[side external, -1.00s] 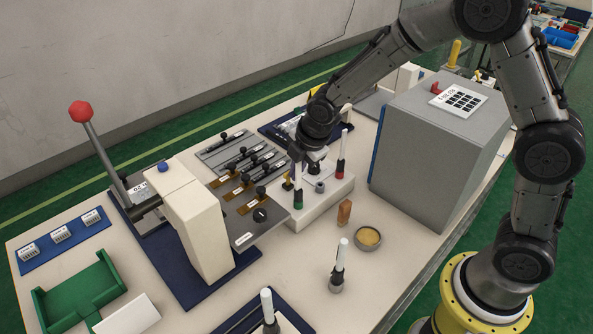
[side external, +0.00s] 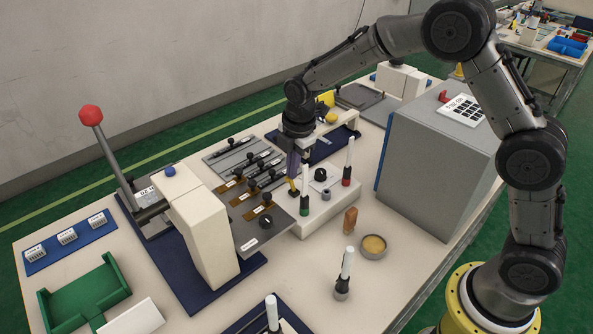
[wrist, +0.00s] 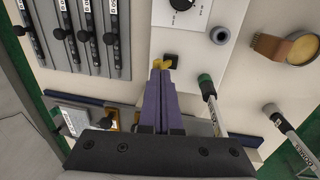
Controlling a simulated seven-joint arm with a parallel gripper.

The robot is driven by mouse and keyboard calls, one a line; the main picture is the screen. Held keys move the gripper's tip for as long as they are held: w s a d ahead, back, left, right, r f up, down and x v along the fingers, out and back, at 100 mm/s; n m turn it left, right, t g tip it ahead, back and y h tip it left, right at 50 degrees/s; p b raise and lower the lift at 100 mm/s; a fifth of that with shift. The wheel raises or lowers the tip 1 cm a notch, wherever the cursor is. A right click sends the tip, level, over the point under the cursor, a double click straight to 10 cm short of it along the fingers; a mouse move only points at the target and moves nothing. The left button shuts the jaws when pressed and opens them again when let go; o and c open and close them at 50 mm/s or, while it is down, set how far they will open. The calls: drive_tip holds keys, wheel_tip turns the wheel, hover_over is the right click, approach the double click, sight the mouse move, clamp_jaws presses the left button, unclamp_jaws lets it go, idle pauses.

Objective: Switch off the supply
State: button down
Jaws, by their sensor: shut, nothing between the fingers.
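The supply looks like the white box (side external: 318,212) at the middle of the table, with a dial and a small yellow lever. The yellow lever (side external: 293,187) stands at the box's left end in the side view. In the wrist view the lever (wrist: 166,62) rises from a black square base, right at my fingertips. My gripper (side external: 293,172) points down over it with its purple fingers shut and nothing between them. The fingertips (wrist: 161,76) partly cover the lever. I cannot tell whether they touch it.
A green-ended pen (side external: 305,190) and a red-ended pen (side external: 348,160) stand upright on the box, close to my gripper. Slider panels (side external: 245,165) lie to the left. A large grey cabinet (side external: 440,165) stands to the right. A round dish (side external: 374,246) sits in front.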

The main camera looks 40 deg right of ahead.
drive_tip(key=shift+w, duration=0.25)
drive_tip(key=shift+s+f, duration=0.7)
drive_tip(key=shift+s, duration=0.3)
drive_tip(key=shift+s+r, duration=0.3)
drive_tip(key=shift+s, duration=0.2)
drive_tip(key=shift+s+r, duration=0.85)
drive_tip(key=shift+s, duration=0.2)
wheel_tip(320, 180, up, 10)
drive_tip(key=w, duration=0.1)
drive_tip(key=shift+r, duration=0.2)
